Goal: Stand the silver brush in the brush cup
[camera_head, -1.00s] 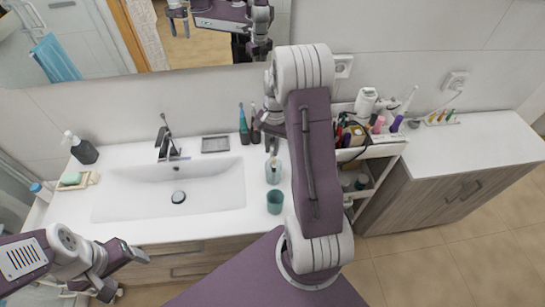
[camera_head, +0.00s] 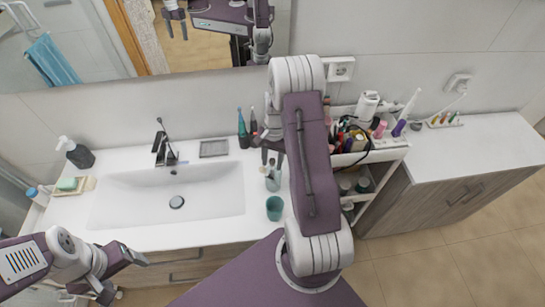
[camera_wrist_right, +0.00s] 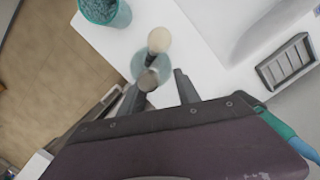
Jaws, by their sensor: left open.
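The brush cup (camera_head: 272,183) is a clear, bluish glass on the counter right of the sink; it also shows in the wrist view (camera_wrist_right: 166,74). A cream-tipped brush (camera_wrist_right: 159,40) stands in it. A second brush with a grey tip (camera_wrist_right: 148,80), perhaps the silver brush, overlaps the cup's near side, beside one finger; its lower end is hidden. My right gripper (camera_head: 272,157) is just above the cup, pointing down. Its fingers (camera_wrist_right: 160,93) are apart with a gap between them. My left gripper (camera_head: 128,276) is open and empty at the counter's front left.
A teal cup (camera_head: 274,208) stands just in front of the brush cup. Toothbrushes (camera_head: 244,130) and a grey soap tray (camera_head: 213,148) are behind, near the wall. The sink (camera_head: 170,195) is left; a crowded cosmetics cart (camera_head: 377,155) is right. The right-hand countertop (camera_head: 475,145) is mostly clear.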

